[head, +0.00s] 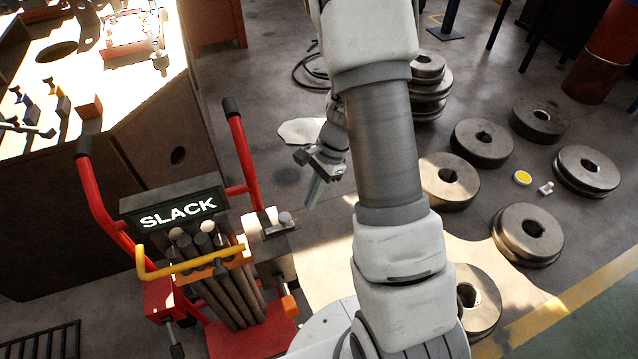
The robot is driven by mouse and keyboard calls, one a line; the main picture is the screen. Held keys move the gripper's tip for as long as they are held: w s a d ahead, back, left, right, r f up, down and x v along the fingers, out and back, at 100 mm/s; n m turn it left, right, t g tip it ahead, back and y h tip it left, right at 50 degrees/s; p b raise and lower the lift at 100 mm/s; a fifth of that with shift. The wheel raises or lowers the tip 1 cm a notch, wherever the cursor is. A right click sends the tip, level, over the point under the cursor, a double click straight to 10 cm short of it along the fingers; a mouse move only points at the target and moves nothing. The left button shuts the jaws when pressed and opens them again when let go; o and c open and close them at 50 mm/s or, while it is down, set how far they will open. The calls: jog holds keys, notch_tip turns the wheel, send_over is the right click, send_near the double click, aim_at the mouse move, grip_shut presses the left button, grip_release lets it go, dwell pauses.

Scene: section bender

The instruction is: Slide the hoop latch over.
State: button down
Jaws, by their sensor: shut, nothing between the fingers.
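A red cart with a "SLACK" sign (178,212) stands at the lower left and holds a bundle of dark rods (228,290). A yellow bar (190,266) crosses in front of the rods, its left end bent upward. It looks like the hoop. A small metal plate with a rounded knob (285,218) sits at the cart's right side, near the bar's right end. It may be the latch; I cannot tell for sure. My gripper (313,198) is shut and empty, pointing down, above and right of that plate and apart from it. My arm hides part of the floor behind.
The cart's red handles (240,150) rise left of my gripper. A large workbench (160,130) stands behind the cart. Several grooved steel rollers (530,235) lie on the floor at right. Floor between cart and arm looks open.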

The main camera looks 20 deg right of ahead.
aim_at(281, 213)
jog(key=shift+s+a+r, duration=0.1)
jog(key=shift+s+a, duration=0.1)
jog(key=shift+a, duration=0.7)
jog(key=shift+s+a+r, duration=0.1)
jog(key=shift+s+a, duration=0.1)
jog(key=shift+a, duration=0.65)
jog(key=a, duration=0.4)
jog(key=shift+a, duration=0.35)
jog(key=shift+d, duration=0.3)
jog(key=w+d+r+p, duration=0.1)
jog(key=d+r+p, duration=0.3)
jog(key=d+r, duration=0.3)
notch_tip(281, 213, up, 2)
jog(key=shift+w+r, duration=0.15)
jog(key=shift+w, duration=0.25)
